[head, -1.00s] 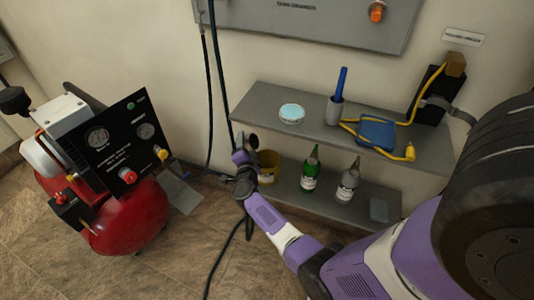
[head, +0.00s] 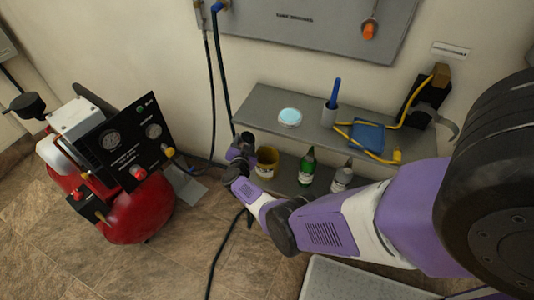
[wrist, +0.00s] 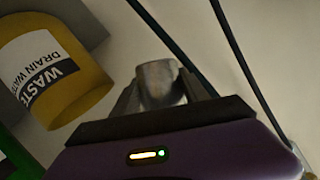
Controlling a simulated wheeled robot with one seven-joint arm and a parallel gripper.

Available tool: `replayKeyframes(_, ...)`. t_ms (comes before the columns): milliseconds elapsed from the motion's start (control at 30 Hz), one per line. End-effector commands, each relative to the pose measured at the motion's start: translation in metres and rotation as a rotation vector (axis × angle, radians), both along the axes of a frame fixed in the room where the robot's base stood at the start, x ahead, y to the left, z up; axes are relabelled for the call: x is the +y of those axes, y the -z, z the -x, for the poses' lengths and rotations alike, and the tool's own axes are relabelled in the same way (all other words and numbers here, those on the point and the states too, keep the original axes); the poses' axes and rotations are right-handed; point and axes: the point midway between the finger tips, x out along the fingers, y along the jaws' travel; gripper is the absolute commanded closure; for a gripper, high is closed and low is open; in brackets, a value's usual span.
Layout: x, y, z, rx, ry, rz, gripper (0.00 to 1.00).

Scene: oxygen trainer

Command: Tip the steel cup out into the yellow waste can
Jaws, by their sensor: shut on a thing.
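The steel cup (wrist: 158,80) is between the two fingers of my gripper (wrist: 166,95) in the wrist view, and the gripper is shut on it. In the head view my gripper (head: 243,147) is left of the yellow waste can, near the left end of the shelves; the cup cannot be made out clearly there. The yellow waste can (head: 266,158) stands on the lower shelf at its left end. It also shows in the wrist view (wrist: 75,95), left of the cup and apart from it, with a "WASTE" label. What the cup holds is hidden.
The upper grey shelf (head: 262,108) overhangs the can's area. A green bottle (head: 307,168) and a grey bottle (head: 342,177) stand right of the can. Dark hoses (head: 222,80) hang on the wall close to my gripper. A red compressor (head: 138,210) stands at left.

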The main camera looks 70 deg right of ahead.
Motion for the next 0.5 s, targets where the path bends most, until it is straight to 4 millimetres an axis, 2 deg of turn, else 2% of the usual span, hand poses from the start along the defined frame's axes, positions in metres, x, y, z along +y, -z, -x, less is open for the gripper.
replayKeyframes(200, 0.000, 0.027, -0.014, 0.154, 0.001, 0.004, 0.97)
replayKeyframes(500, 0.000, 0.060, -0.022, 0.296, 0.001, 0.011, 0.97)
